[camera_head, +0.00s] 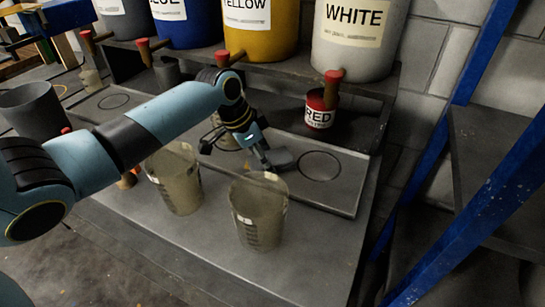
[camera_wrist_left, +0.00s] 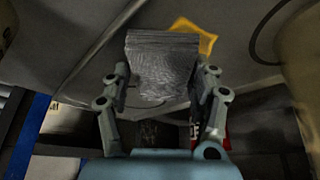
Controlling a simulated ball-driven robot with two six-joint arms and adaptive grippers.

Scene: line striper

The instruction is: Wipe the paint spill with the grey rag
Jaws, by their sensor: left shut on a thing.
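The grey rag (camera_wrist_left: 163,65) is a folded, textured block between the fingers of my left gripper (camera_wrist_left: 163,88) in the left wrist view. The gripper is shut on it. A yellow paint spill (camera_wrist_left: 207,38) shows just beyond the rag on the grey surface, partly covered by the rag. In the head view my left gripper (camera_head: 264,162) reaches down to the dark tray, with the grey rag (camera_head: 283,158) at its tip. I cannot make out the spill there. Whether the rag touches the surface is unclear. My right gripper is not in view.
Clear measuring cups (camera_head: 258,212) (camera_head: 178,182) stand close in front of the gripper. The grey tray (camera_head: 345,200) has ring marks. A red can (camera_head: 320,112) stands behind, below a shelf of large paint buckets (camera_head: 355,40). A blue post (camera_head: 475,190) rises at right.

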